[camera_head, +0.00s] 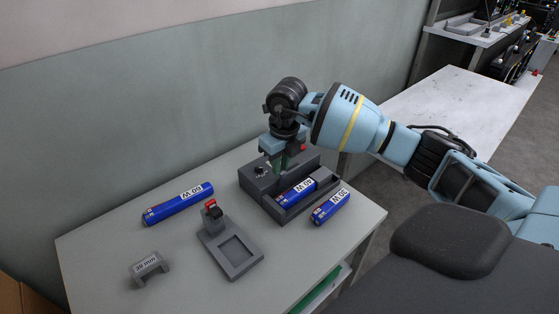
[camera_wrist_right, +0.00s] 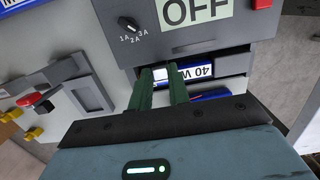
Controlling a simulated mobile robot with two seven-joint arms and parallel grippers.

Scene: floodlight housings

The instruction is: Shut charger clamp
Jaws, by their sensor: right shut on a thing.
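The dark grey charger (camera_head: 258,184) stands at the back right of the table, with its dial and an OFF sign (camera_wrist_right: 194,12) in the right wrist view. A blue 40 W cell (camera_head: 295,192) lies in its slot; its label (camera_wrist_right: 198,71) shows beyond my fingers. My right gripper (camera_head: 277,165) reaches down over the charger at the inner end of the cell. Its green fingers (camera_wrist_right: 163,76) are shut on a small part there, which appears to be the charger clamp. The fingers mostly hide the clamp, so its position is unclear. My left gripper is out of view.
A blue 30 W cell (camera_head: 330,208) lies right of the charger. A blue 60 W cell (camera_head: 178,204) lies at the left. A grey fixture with a red-topped part (camera_head: 232,252) and a grey 30 mm block (camera_head: 148,266) are in front.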

